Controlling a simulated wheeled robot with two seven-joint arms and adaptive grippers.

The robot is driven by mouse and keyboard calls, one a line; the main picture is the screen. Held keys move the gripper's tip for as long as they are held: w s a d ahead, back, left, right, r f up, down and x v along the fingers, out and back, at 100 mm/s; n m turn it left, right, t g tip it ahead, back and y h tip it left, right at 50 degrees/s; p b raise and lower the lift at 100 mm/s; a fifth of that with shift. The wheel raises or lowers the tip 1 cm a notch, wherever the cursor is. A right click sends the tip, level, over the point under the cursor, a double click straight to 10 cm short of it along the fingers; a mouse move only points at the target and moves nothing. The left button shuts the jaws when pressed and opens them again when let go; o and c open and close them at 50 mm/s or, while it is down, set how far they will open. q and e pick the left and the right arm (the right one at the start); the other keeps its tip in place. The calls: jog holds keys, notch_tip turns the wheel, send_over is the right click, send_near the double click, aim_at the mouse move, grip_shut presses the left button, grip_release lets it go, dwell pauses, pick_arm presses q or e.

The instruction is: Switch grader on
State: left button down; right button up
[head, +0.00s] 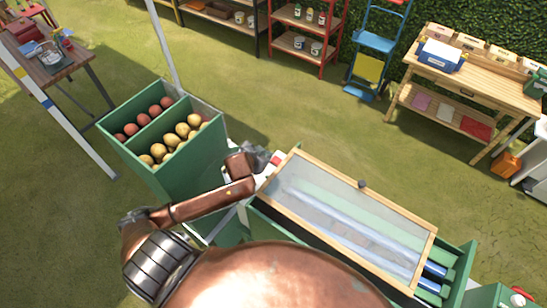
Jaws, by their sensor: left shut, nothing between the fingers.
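The grader (188,183) is a green machine. Its left part is a two-compartment bin with red fruit on one side and yellow fruit on the other. Its right part has a wood-framed clear lid (345,222) lying over pale rollers. My left gripper (262,158) is shut and empty. It is between the bin and the lid's upper left corner, beside a small white and red part (276,160) of the machine. The gripper and wrist hide much of this part, so I cannot tell whether they touch or how any switch is set. My right gripper is not in view.
A wooden table (70,63) stands at the upper left, with a white post in front. Shelves (305,27), a blue hand truck (374,43) and a wooden bench (470,85) line the hedge. Grass between them and the grader is open.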

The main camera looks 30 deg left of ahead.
pick_arm(q)
jog(key=p, duration=0.1)
send_over(276, 156)
jog(key=s, duration=0.3)
jog(key=f, duration=0.3)
jog(key=d+f, duration=0.1)
jog(key=f, duration=0.1)
jog(key=shift+s+f, duration=0.2)
jog(key=shift+f, duration=0.15)
jog(key=f, duration=0.2)
jog(key=f+p, duration=0.1)
jog(key=shift+w+a+f, duration=0.1)
jog(key=shift+a+f, duration=0.05)
jog(key=shift+a, duration=0.1)
jog(key=shift+a+f, duration=0.1)
jog(key=shift+f, duration=0.45)
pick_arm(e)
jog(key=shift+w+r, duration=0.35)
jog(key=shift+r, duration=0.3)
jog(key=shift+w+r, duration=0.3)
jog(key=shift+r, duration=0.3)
